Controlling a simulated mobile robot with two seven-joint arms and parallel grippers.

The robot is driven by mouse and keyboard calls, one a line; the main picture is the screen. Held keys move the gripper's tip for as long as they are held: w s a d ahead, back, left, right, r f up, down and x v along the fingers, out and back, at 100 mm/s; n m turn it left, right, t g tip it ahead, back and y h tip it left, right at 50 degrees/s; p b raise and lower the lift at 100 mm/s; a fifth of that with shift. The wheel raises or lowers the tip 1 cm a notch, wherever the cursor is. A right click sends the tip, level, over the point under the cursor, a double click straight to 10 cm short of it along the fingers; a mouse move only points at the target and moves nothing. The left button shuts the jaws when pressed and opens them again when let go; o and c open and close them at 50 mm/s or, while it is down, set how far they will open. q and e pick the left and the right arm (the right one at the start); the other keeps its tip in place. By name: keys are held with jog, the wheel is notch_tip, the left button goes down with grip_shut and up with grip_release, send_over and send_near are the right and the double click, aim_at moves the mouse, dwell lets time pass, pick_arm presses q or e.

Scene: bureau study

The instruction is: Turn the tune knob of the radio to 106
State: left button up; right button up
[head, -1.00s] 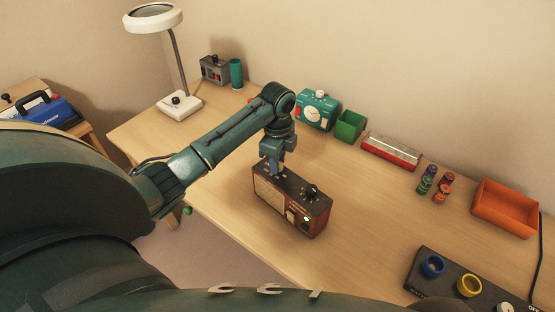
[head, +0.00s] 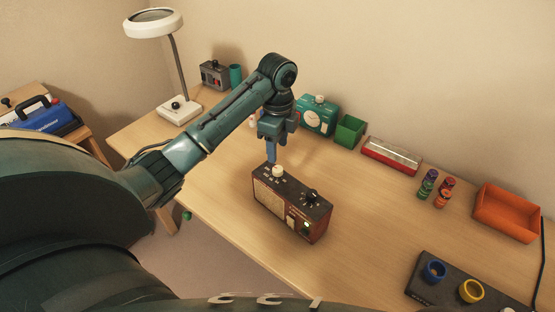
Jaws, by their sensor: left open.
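The radio (head: 290,202) stands on the desk, a brown box with a dark top panel and a pale speaker front. A cream knob (head: 278,171) sits on its top at the left end, and a black knob (head: 312,196) on its top at the right. A small green light shows on its front right. My left gripper (head: 272,158) is open and points down just above and slightly left of the cream knob, apart from it as far as I can tell. The dial numbers are too small to read. My right gripper is not in view.
A teal device (head: 317,115), a green bin (head: 350,131) and a red and silver box (head: 391,155) line the back of the wooden desk (head: 370,220). An orange tray (head: 506,212) and a dark panel with coloured rings (head: 455,285) are at right. A lamp (head: 178,110) stands left.

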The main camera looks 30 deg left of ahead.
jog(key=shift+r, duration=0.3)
jog(key=shift+p, duration=0.3)
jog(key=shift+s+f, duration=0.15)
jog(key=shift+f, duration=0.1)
pick_arm(q)
notch_tip(320, 180, up, 6)
jog(key=shift+f, duration=0.1)
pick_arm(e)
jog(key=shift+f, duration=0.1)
